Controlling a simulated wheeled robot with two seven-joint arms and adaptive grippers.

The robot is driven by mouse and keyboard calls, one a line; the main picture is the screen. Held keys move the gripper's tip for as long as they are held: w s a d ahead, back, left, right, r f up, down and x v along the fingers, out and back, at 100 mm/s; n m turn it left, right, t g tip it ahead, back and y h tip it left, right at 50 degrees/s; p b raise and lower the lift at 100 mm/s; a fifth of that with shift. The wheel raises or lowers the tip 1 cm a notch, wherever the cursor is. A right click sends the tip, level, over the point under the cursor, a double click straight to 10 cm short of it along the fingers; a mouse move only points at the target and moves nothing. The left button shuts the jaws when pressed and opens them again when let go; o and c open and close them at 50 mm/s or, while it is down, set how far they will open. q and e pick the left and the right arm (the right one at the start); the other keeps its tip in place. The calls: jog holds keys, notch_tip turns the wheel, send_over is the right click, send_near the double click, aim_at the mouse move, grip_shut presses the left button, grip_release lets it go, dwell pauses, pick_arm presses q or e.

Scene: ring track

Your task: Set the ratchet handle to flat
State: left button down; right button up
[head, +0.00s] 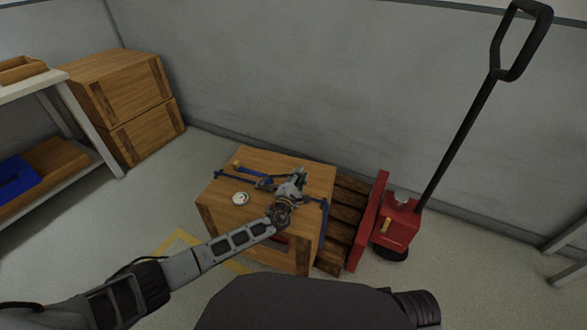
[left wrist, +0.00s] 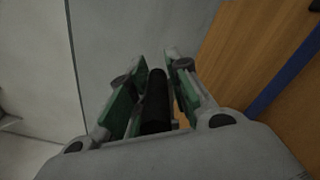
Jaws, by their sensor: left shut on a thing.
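A wooden crate (head: 222,212) stands on a pallet, with a blue strap (head: 324,222) over its top and down its near right side. Dark ratchet parts (head: 264,183) lie on the strap beside my gripper. My left gripper (head: 301,175) is over the crate's top. In the left wrist view its green-padded fingers (left wrist: 152,78) are shut on a dark round bar, the ratchet handle (left wrist: 155,105). The handle's angle is hard to tell, as the gripper covers much of it in the head view. The strap also shows in the left wrist view (left wrist: 284,76). My right gripper is not in view.
A white disc (head: 240,198) and a small yellow-ended piece (head: 237,165) lie on the crate top. A red pallet jack (head: 397,222) with a tall black handle stands right of the pallet (head: 352,205). Stacked wooden boxes (head: 140,125) and a shelf (head: 62,77) are at the left.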

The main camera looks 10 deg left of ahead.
pick_arm(q)
jog(key=shift+s+d+f+m, duration=0.1)
jog(key=shift+d+f+m, duration=0.1)
jog(key=shift+f+m, duration=0.4)
jog(key=shift+d+f+m, duration=0.25)
jog(key=shift+f+m, duration=0.2)
jog(key=shift+f, duration=0.3)
jog(key=shift+s+d+f+m, duration=0.1)
jog(key=shift+d+f+m, duration=0.1)
jog(key=shift+f+m, duration=0.4)
jog(key=c, duration=1.4)
grip_release()
jog(key=shift+o, duration=0.2)
jog(key=shift+v, duration=5.95)
